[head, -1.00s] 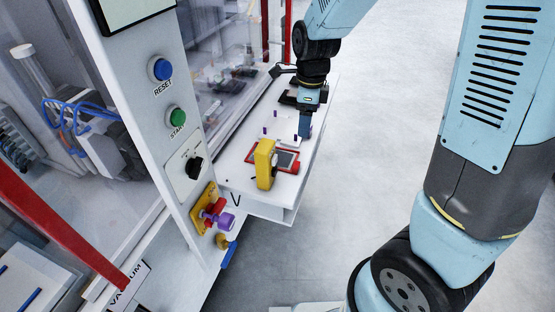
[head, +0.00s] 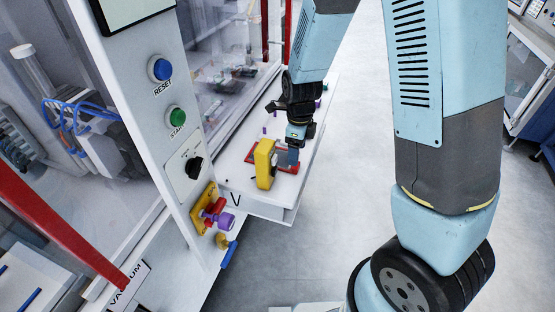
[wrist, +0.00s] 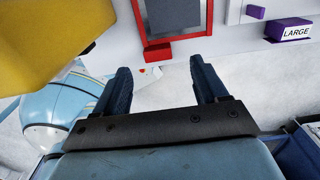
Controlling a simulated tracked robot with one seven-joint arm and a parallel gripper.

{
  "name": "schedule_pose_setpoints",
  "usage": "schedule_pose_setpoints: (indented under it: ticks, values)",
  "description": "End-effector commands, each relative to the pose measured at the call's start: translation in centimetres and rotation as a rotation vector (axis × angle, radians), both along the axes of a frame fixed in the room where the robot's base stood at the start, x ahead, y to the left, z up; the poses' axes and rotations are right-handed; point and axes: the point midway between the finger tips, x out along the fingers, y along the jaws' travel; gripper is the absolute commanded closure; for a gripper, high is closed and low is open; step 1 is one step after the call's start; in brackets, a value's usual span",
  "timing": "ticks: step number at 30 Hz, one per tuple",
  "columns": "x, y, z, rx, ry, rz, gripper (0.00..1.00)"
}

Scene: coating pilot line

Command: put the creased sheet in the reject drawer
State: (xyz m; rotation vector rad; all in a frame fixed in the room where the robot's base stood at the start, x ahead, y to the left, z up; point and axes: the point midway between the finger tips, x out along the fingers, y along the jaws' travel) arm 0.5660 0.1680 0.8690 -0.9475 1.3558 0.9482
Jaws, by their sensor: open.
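My gripper (wrist: 160,72) is open and empty, with two blue fingers apart in the wrist view. In the head view my gripper (head: 288,157) is low over the white bench, beside a red frame (head: 254,157). The red frame also shows in the wrist view (wrist: 208,42), beyond my fingertips, with a flat grey sheet (wrist: 174,10) inside. I cannot tell whether this sheet is creased. My wrist hides part of the frame in the head view. I cannot pick out a reject drawer in either view.
A yellow block-like device (head: 264,164) stands close beside the frame and fills the wrist view's upper left (wrist: 45,40). A control panel (head: 160,120) stands left. Floor right of the bench (head: 230,195) is clear.

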Motion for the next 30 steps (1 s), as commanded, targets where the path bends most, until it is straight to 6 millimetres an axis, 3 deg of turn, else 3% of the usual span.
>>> schedule_pose_setpoints:
  ticks: [13,24,30]
  values:
    - [-0.4,0.1,-4.5,-0.001,0.001,0.000,0.28]
    - [-0.4,0.2,-5.2,0.001,0.000,0.002,0.28]
    - [-0.4,0.2,-5.2,0.001,0.000,0.002,0.46]
